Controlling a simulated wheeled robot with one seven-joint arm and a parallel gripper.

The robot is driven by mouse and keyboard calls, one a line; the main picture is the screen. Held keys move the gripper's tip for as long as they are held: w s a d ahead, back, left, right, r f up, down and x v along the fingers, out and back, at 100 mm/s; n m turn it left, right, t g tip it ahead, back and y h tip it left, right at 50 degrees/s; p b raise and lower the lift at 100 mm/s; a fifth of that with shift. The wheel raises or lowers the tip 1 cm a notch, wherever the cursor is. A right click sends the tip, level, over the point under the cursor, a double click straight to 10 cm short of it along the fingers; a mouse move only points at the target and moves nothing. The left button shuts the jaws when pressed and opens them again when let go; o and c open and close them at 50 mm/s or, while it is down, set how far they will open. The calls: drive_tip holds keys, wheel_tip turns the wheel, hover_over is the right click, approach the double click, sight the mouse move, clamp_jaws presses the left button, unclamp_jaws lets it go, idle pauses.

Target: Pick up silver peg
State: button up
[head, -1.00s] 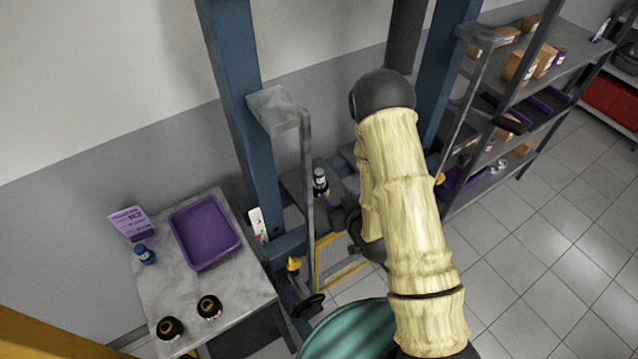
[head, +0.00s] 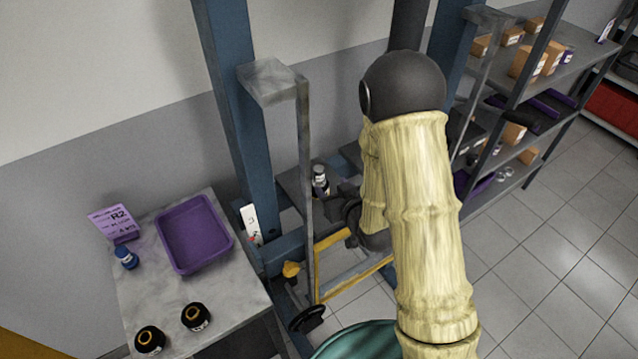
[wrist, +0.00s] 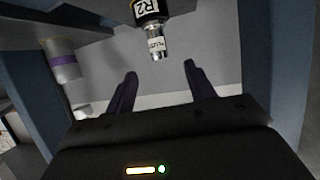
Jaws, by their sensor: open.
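The silver peg (wrist: 157,47) is a short silver cylinder with a small white label, seated in a black holder marked R2 (wrist: 148,11) in the wrist view. In the head view the silver peg (head: 318,170) stands with its holder on a grey ledge (head: 292,183) between the blue posts. My gripper (wrist: 160,76) is open and empty. In the wrist view the peg lies just beyond the fingertips, roughly midway between them and apart from both. In the head view my dark gripper (head: 344,203) is beside the holder, partly hidden by my arm.
Blue posts (head: 236,110) and a grey upright bar (head: 304,170) flank the ledge closely. A grey cylinder with a purple band (wrist: 64,62) is at left in the wrist view. A table at left holds a purple tray (head: 160,235). Shelves with boxes (head: 526,62) stand at right.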

sight(321, 176)
drive_tip(key=p+x, duration=0.2)
drive_tip(key=x, duration=0.3)
drive_tip(key=shift+w, duration=0.25)
drive_tip(key=shift+w+a+f, duration=0.2)
drive_tip(key=shift+f, duration=0.05)
drive_tip(key=shift+f+p+x, duration=0.15)
drive_tip(key=shift+p+x, duration=0.65)
drive_tip(key=shift+x, duration=0.5)
drive_tip(key=shift+f+p+x, duration=0.15)
drive_tip(key=shift+p+x, duration=0.6)
drive_tip(key=shift+x, duration=0.55)
drive_tip(key=shift+d, duration=0.15)
clamp_jaws()
